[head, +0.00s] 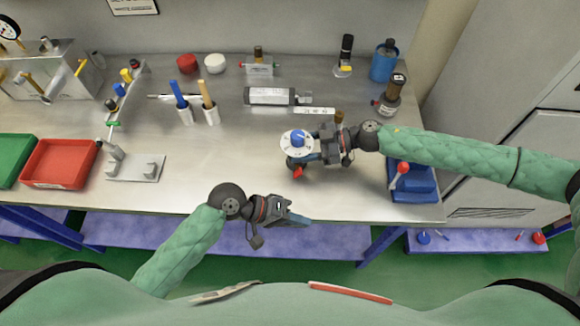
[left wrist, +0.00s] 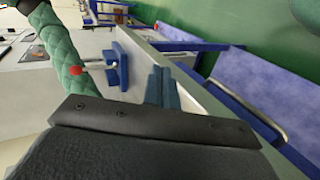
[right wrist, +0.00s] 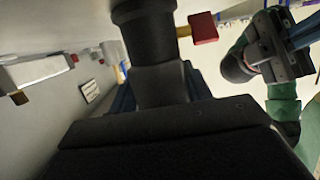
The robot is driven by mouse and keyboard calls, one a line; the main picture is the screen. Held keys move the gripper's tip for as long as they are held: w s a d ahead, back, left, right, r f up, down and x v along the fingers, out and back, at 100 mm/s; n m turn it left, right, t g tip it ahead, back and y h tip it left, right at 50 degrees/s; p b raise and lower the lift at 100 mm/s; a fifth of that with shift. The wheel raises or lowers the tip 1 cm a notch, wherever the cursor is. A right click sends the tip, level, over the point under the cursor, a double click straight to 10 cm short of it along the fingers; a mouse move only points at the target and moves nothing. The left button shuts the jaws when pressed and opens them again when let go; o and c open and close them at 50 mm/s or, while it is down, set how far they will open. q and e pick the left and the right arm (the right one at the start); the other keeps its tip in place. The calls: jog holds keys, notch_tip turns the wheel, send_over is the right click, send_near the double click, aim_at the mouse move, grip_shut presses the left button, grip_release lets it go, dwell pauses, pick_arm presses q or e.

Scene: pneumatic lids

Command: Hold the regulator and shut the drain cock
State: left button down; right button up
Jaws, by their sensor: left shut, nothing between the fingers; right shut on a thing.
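The regulator, with its white dial and blue knob (head: 297,138), stands above the bench right of centre. My right gripper (head: 328,152) is shut on it from the right and partly hides its body. A red handle (head: 297,172) shows low on its front side. In the right wrist view a dark cylindrical body (right wrist: 145,40) lies between the fingers, and a red handle (right wrist: 203,28) on a brass stem sticks out to the side. I take it to be the drain cock. My left gripper (head: 298,219) is shut and empty by the bench's front edge, below and apart from the regulator.
A blue block with a red-knobbed lever (head: 402,168) sits at the bench's front right. Red (head: 60,163) and green bins stand at the left. A grey cylinder (head: 269,96) and several fittings lie behind. The bench between the left plate and the regulator is clear.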

pick_arm(q)
jog(key=w+a+r+t+y, duration=0.2)
jog(key=w+a+r, duration=0.4)
jog(key=w+a, duration=0.5)
jog(key=n, duration=0.2)
send_near(300, 172)
jog(key=shift+g, duration=0.4)
jog(key=x, duration=0.6)
jog(key=shift+w+d+f, duration=0.15)
jog(key=shift+w+f, duration=0.25)
jog(key=shift+w, duration=0.05)
jog(key=shift+d, duration=0.1)
jog(key=shift+d+y, duration=0.4)
jog(key=shift+y, duration=0.3)
jog(key=y, duration=0.1)
jog(key=d+y, duration=0.1)
jog(key=y, duration=0.1)
jog(key=shift+f, duration=0.1)
jog(key=shift+s+d+f, duration=0.1)
jog(key=shift+d+f+g, duration=0.25)
jog(key=shift+d+g, duration=0.05)
jog(key=shift+d, duration=0.25)
jog(key=shift+r, duration=0.15)
